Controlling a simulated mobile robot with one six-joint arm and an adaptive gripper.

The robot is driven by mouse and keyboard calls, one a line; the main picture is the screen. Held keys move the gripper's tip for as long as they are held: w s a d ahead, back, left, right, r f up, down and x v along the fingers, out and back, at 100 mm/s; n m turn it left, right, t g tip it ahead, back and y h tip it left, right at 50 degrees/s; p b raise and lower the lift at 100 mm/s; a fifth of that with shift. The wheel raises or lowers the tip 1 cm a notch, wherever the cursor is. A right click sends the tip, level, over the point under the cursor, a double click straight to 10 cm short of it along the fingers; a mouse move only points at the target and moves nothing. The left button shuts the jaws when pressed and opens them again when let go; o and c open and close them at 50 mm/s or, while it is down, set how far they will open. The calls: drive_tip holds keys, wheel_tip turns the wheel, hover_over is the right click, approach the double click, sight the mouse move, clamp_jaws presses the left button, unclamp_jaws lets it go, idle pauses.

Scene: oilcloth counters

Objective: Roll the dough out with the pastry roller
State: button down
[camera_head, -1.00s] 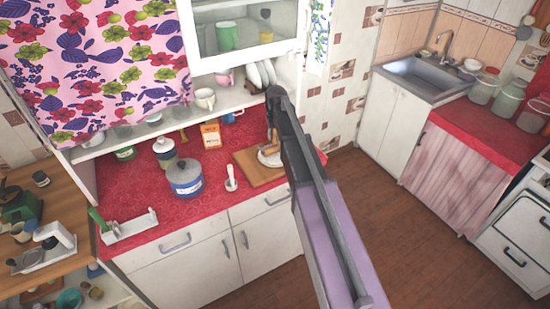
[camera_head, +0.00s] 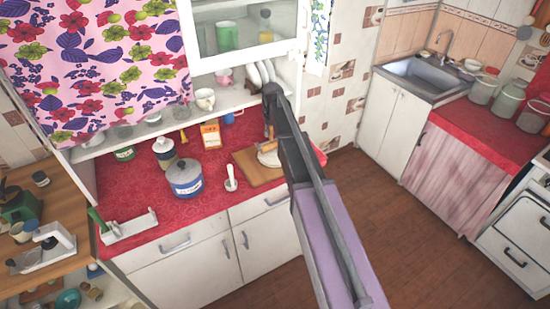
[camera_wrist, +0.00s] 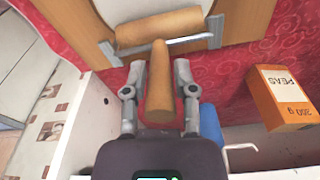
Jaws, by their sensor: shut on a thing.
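The pastry roller has a wooden cylinder (camera_wrist: 160,27) in a metal frame and a wooden handle. My gripper (camera_wrist: 159,75) is shut on the handle, which lies between its two fingers in the wrist view. The pale dough (camera_wrist: 147,7) shows just beyond the cylinder, cut off by the picture's top edge. In the head view the dough (camera_head: 268,159) lies on a wooden board (camera_head: 258,177), with the roller (camera_head: 267,147) over its far side. I cannot tell whether the cylinder touches the dough. My arm partly hides the board's right side.
An orange peas box (camera_head: 211,135) stands behind the board, close to the gripper's right in the wrist view (camera_wrist: 280,97). A blue mug (camera_wrist: 210,125) is beside it. A shelf (camera_head: 150,130) overhangs the counter's back.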

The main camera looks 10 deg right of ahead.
drive_tip(key=shift+s+d, duration=0.25)
drive_tip(key=shift+s, duration=0.55)
drive_tip(key=shift+s+d, duration=0.2)
drive_tip(key=shift+s, duration=0.65)
drive_tip(key=shift+s+d+f, duration=0.1)
drive_tip(key=shift+s+d, duration=0.15)
drive_tip(key=shift+s, duration=0.45)
drive_tip(key=shift+s+d+r, duration=0.1)
drive_tip(key=shift+s+d, duration=0.1)
drive_tip(key=shift+s, duration=0.45)
drive_tip(key=shift+s+d+f, duration=0.1)
drive_tip(key=shift+s+d, duration=0.15)
drive_tip(key=shift+s, duration=0.45)
wheel_tip(320, 180, up, 6)
drive_tip(key=p, duration=0.6)
drive_tip(key=shift+f, duration=0.1)
